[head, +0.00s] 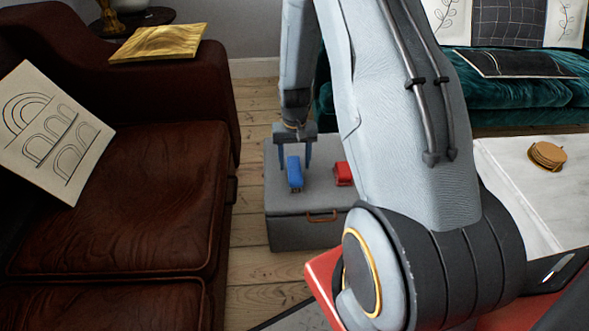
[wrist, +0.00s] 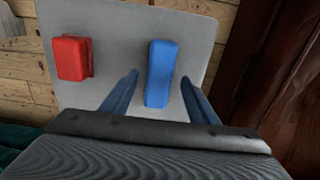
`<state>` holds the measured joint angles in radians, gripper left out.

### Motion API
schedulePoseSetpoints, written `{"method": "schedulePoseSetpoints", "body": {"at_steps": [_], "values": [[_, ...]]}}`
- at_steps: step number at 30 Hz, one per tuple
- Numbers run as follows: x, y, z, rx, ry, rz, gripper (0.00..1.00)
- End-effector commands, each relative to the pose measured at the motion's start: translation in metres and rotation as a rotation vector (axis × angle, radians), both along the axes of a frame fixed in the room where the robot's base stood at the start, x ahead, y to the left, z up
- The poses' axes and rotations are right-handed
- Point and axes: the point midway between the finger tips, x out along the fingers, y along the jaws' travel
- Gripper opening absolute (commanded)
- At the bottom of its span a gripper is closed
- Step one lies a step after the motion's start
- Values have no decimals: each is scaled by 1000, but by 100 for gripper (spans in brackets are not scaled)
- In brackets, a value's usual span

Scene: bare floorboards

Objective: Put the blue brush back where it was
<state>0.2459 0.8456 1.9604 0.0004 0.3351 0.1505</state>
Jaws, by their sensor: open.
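The blue brush (head: 295,173) is a small blue block on top of the grey box (head: 290,226) in the head view. It also shows in the wrist view (wrist: 160,73), lying on the light grey top between and ahead of my fingers. My gripper (head: 294,160) is over the box, with its two blue fingers apart, one on each side of the brush. In the wrist view my gripper (wrist: 160,92) is open and empty. I cannot tell whether a finger touches the brush.
A red block (wrist: 72,58) lies beside the brush on the same box top. A brown leather sofa (head: 120,200) stands at the left. Bare floorboards (head: 250,150) lie between.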

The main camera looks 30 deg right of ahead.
Motion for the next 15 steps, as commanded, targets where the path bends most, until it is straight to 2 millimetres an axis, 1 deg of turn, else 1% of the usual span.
{"method": "schedulePoseSetpoints", "body": {"at_steps": [1,6,9,13,15], "values": [[0,0,14,-1,-4,0,54],[0,0,45,-1,-2,0,54],[0,0,57,-1,-2,0,54],[0,1,67,0,0,1,54],[0,4,74,1,-1,8,54]]}}
